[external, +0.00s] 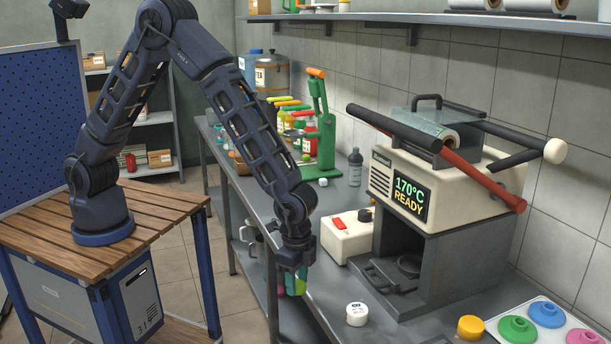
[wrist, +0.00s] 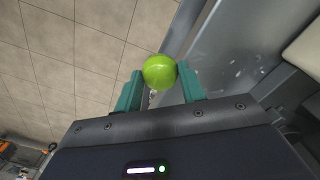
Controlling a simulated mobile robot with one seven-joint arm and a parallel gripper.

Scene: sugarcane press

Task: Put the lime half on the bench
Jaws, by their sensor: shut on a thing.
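The lime half (wrist: 159,72) is bright green and shows its rounded skin in the wrist view. My gripper (wrist: 160,82) is shut on it, with one teal finger on each side. Its cut face is not visible. In the external view my gripper (external: 291,279) points down at the front edge of the grey metal bench (external: 337,199), left of the press. A bit of green shows by the fingers there, but the lime half is hard to make out. In the wrist view the bench (wrist: 238,48) lies right of the lime half and the tiled floor lies left.
A cream press (external: 440,180) with a dark lower opening and long handles stands on the bench. A white control box (external: 347,238), a small white-lidded jar (external: 357,314) and a yellow cap (external: 470,327) are near. Bottles and a green hand press (external: 325,130) stand farther back.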

